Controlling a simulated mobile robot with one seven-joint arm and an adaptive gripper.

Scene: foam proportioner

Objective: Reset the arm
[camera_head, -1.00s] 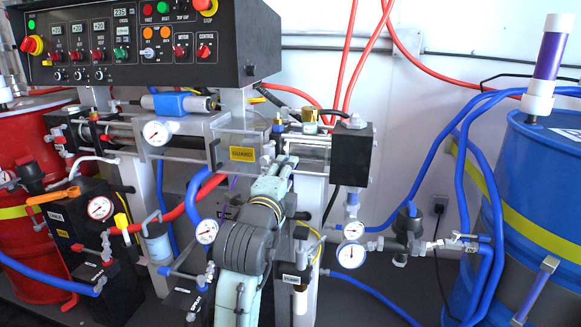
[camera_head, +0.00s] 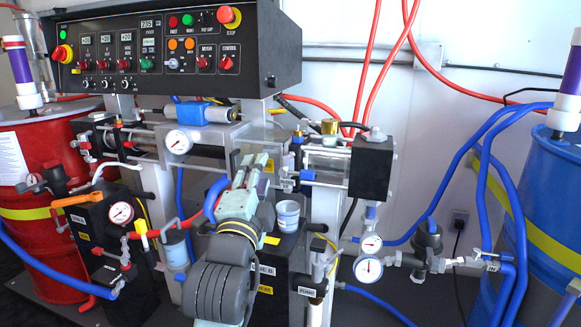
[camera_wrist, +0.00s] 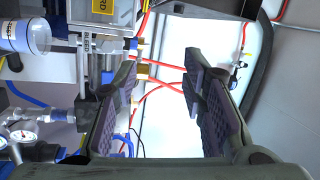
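My arm stands in front of the foam proportioner in the head view, bent at the elbow, with its far end in front of the middle of the machine. My gripper shows in the wrist view (camera_wrist: 165,100). Its two dark padded fingers are well apart and nothing is between them. Past the fingers are a pale wall and red hoses. The control panel (camera_head: 185,45) is at the top of the machine in the head view. A white labelled cup (camera_head: 288,216) stands just right of my arm; a similar one shows at the upper left of the wrist view (camera_wrist: 24,38).
A red drum (camera_head: 40,170) stands at the left and a blue drum (camera_head: 540,200) at the right. Blue hoses (camera_head: 480,170), red hoses (camera_head: 385,60), gauges (camera_head: 369,268) and valves crowd the machine around my arm. The pale wall (camera_head: 420,130) behind is mostly bare.

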